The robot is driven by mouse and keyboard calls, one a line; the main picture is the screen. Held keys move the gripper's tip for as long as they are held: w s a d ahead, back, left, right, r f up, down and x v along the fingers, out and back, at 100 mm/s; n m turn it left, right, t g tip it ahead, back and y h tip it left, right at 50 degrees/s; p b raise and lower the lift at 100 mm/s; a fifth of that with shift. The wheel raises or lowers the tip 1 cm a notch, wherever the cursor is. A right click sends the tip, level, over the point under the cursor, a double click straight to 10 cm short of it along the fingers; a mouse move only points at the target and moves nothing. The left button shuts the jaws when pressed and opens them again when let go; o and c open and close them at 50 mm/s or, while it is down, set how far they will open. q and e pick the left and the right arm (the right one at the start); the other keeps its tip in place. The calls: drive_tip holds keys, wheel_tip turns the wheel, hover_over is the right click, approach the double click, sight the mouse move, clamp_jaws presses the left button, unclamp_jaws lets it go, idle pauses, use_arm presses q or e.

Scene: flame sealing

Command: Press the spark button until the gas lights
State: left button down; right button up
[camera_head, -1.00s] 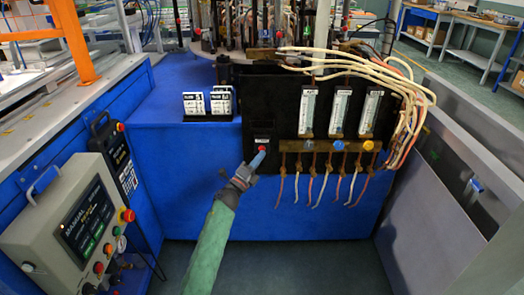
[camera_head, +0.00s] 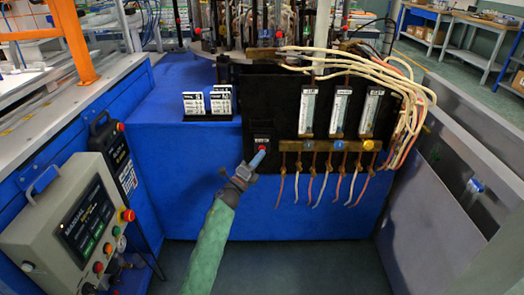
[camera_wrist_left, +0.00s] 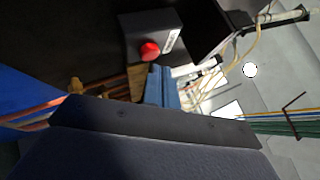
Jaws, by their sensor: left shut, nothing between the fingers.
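The red spark button (camera_head: 262,149) sits on a small dark box at the lower left of the black panel (camera_head: 280,95). My left gripper (camera_head: 259,158) is shut and empty, its blue fingertips just below the button in the head view. In the left wrist view the red button (camera_wrist_left: 149,51) shows clear on its grey box, and the blue fingertips (camera_wrist_left: 160,85) are close beside it. A small gap shows between them, so I see no contact. No flame is visible. My right gripper is in neither view.
A control box (camera_head: 75,220) stands at the left. Cards (camera_head: 207,104) stand on the blue machine's ledge. Floor below is clear.

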use_arm(q)
drive_tip(key=shift+w, duration=0.25)
idle(0.4)
